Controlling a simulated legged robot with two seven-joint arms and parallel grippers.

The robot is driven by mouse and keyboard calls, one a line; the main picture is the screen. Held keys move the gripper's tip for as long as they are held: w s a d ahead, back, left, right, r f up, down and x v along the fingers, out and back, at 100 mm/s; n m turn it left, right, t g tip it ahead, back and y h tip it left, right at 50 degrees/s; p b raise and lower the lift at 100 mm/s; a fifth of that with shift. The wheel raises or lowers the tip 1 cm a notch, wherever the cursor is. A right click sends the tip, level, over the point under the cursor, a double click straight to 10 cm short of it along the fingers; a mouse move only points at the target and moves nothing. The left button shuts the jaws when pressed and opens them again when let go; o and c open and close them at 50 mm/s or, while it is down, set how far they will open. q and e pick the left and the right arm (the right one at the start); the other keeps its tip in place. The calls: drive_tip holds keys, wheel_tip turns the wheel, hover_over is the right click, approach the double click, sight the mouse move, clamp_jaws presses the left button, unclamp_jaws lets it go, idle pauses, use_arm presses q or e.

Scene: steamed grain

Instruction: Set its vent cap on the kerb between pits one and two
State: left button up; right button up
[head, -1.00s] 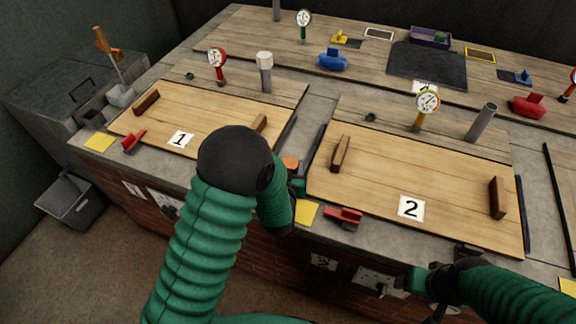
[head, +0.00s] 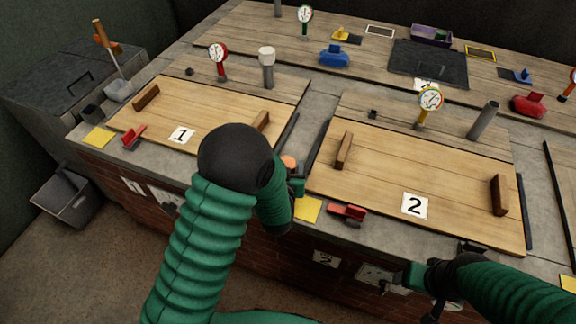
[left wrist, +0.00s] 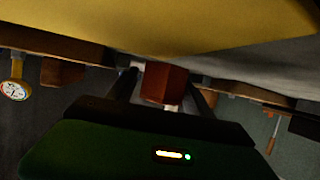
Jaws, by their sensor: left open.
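An orange, round-topped piece (head: 289,162), which looks like the vent cap, shows at the kerb strip (head: 301,145) between pit one and pit two, partly hidden by my left gripper (head: 296,188). In the left wrist view a red-brown block (left wrist: 165,82) shows between the open fingers of the left gripper (left wrist: 164,98); I cannot tell whether they touch it or whether it is the same piece. Pit two's grey pipe (head: 483,120) has no cap on it. Pit one's pipe (head: 267,74) carries a pale cap. My right gripper (head: 432,284) is at the lower right; its fingers are unclear.
Wooden lids numbered 1 (head: 215,115) and 2 (head: 450,170) flank the kerb. A yellow square (head: 308,209) and a red clamp-like piece (head: 347,212) lie on the front edge. A yellow gauge (head: 430,98) stands behind lid two.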

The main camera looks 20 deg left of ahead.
use_arm(q)
drive_tip(key=shift+a, duration=0.15)
drive_tip(key=shift+a+r, duration=0.1)
drive_tip(key=shift+a, duration=0.05)
